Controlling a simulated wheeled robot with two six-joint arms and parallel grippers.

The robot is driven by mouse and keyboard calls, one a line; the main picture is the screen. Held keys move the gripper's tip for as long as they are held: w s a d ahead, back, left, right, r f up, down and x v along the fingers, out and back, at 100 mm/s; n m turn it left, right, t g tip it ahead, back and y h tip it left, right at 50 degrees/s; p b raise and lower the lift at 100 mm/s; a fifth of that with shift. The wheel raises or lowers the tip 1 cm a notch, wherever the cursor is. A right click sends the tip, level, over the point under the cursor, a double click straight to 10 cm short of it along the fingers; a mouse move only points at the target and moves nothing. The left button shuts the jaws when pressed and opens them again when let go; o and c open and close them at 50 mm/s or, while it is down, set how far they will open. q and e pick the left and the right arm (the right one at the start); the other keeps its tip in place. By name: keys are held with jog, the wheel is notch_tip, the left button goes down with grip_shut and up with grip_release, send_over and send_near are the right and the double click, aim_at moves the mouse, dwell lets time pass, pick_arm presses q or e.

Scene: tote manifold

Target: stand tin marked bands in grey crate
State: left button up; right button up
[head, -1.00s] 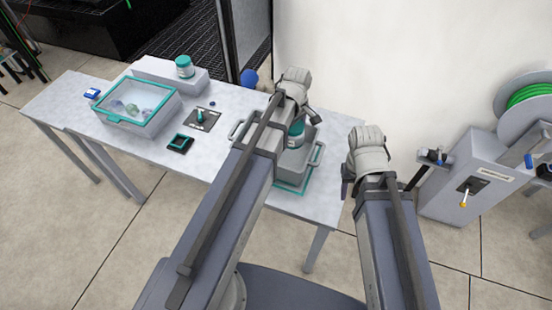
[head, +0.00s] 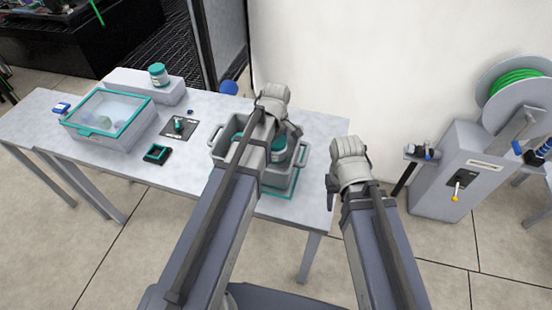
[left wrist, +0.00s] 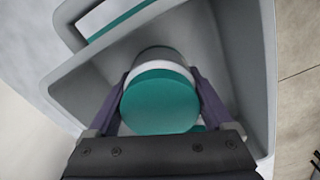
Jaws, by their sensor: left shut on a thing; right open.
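The grey crate (head: 222,133) stands near the right end of the table on a teal-edged mark. My left gripper (head: 284,128) is over the crate, shut on a tin with a teal lid (head: 279,143). In the left wrist view the tin's lid (left wrist: 160,103) sits between the two fingers (left wrist: 160,77), inside the crate walls (left wrist: 235,70). A teal and white sliver shows beside this lid; I cannot tell what it belongs to. The held tin's marking is hidden, as is whether it touches the floor. My right gripper (head: 333,190) is open and empty, right of the table.
Another teal-lidded tin (head: 158,75) stands on a grey block (head: 140,88) at the back left. A teal-rimmed clear-lidded box (head: 108,112), a small black and teal tray (head: 157,153) and a dark plate with a knob (head: 179,127) lie left of the crate. A reel machine (head: 470,180) stands at right.

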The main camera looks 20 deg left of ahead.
aim_at(276, 157)
pick_arm(q)
jog(key=shift+f+b, duration=1.5)
jog(key=shift+f, duration=0.25)
jog(key=shift+f, duration=0.15)
jog(key=o, duration=1.2)
jog(key=shift+c, duration=0.2)
